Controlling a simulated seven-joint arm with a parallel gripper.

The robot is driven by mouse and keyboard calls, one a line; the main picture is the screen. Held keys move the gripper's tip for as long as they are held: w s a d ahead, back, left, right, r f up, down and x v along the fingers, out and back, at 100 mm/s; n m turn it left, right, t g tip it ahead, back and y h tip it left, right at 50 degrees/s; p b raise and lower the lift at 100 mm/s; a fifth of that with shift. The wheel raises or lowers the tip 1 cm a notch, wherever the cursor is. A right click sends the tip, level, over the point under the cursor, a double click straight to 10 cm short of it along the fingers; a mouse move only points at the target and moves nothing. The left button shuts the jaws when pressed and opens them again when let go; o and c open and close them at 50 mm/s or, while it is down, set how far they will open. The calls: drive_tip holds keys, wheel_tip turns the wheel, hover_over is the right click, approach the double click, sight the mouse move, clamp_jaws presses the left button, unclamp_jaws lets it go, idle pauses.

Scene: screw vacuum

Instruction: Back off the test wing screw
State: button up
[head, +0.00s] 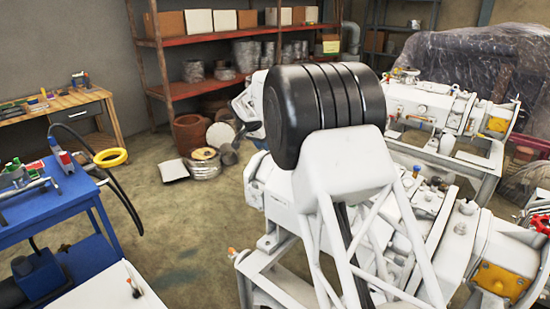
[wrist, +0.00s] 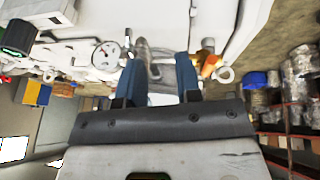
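In the wrist view my gripper (wrist: 160,84) shows two blue fingers standing apart, pointing at a white machine (wrist: 185,20). A grey metal piece (wrist: 143,50) on the machine lies just beyond and between the fingertips. I cannot tell whether it is the test wing screw, and no contact with it is clear. An orange fitting (wrist: 209,65) sits just right of the right finger. A round dial gauge (wrist: 106,55) is to the left. In the head view the white vacuum machine (head: 283,217) stands below my arm, which hides my gripper.
Small fittings, one with an orange and blue top (head: 416,172), stand on the machine. A second white machine (head: 428,108) is behind. A blue cart (head: 62,205) with tools stands left, and a red shelf (head: 205,87) at the back. Floor between cart and machine is open.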

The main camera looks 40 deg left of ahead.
drive_tip(key=shift+m+y, duration=0.3)
drive_tip(key=shift+y, duration=0.6)
drive_tip(key=d+r, duration=0.1)
drive_tip(key=s+d+r, duration=0.1)
drive_tip(key=d, duration=0.3)
drive_tip(key=shift+s+r, duration=0.2)
drive_tip(key=shift+r, duration=0.2)
drive_tip(key=shift+x, duration=3.9)
drive_tip(key=shift+c, duration=0.3)
clamp_jaws()
